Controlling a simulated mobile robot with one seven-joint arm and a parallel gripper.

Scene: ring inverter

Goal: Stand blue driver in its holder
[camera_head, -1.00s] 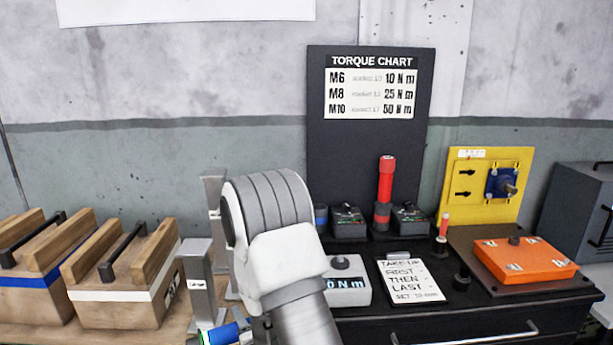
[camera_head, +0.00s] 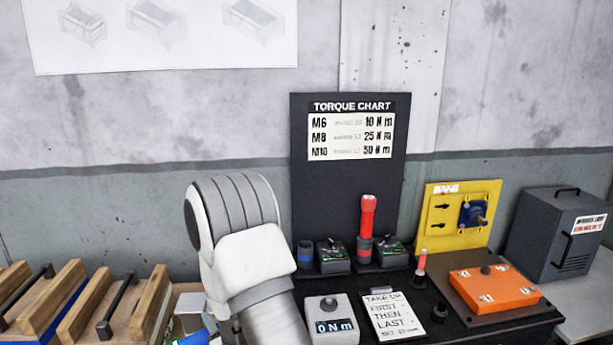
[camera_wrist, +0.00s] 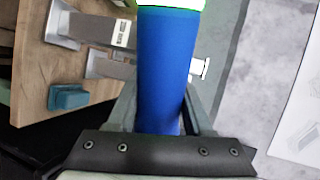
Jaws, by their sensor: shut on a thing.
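The blue driver's thick blue handle (camera_wrist: 167,65) fills the middle of the wrist view, with a bright green-white band at its top edge. My gripper (camera_wrist: 165,112) is shut on this handle, one finger on each side. In the head view only a bit of the driver (camera_head: 194,338) shows at the bottom edge, left of my arm; the gripper is out of sight there. A blue-banded cup (camera_head: 305,255), which looks like its holder, stands at the back of the black bench, right of my arm and left of a small dark display unit. The held driver is apart from it.
A red driver (camera_head: 367,220) stands upright in a red-banded holder. A 0 N m tester (camera_head: 332,320), a take-up card (camera_head: 392,315) and an orange block (camera_head: 495,288) occupy the bench. The torque chart board (camera_head: 348,180) rises behind. Wooden crates (camera_head: 115,310) stand left.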

